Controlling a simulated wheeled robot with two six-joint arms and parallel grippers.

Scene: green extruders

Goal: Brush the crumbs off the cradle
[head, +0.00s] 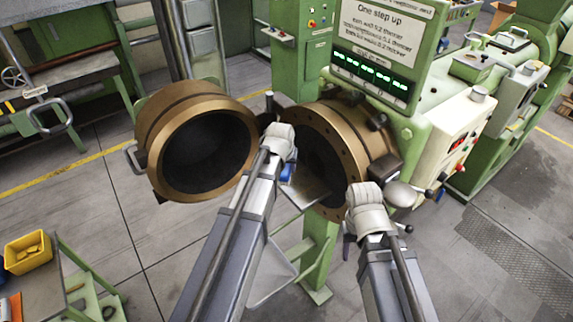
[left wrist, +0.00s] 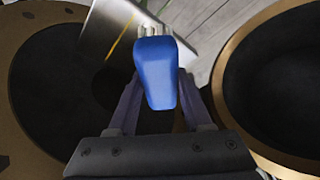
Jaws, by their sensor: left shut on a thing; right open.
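My left gripper (head: 288,176) is shut on a blue-handled brush (left wrist: 157,72); the blue also shows in the head view beside the gripper. The brush's pale bristle end (left wrist: 152,30) points away from the gripper, over or near the grey metal cradle (left wrist: 112,22). The cradle (head: 308,192) juts out below the open bronze mouth of the extruder, partly hidden by my left arm. I cannot tell whether the bristles touch it. No crumbs can be made out. My right gripper (head: 349,238) is open, right of the cradle, largely hidden by its wrist.
The swung-open bronze barrel head (head: 160,130) is left of my left gripper, and the bronze extruder flange (head: 370,140) is right of it. A rounded grey knob (head: 401,194) is close to my right wrist. A yellow bin (head: 28,262) is at lower left.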

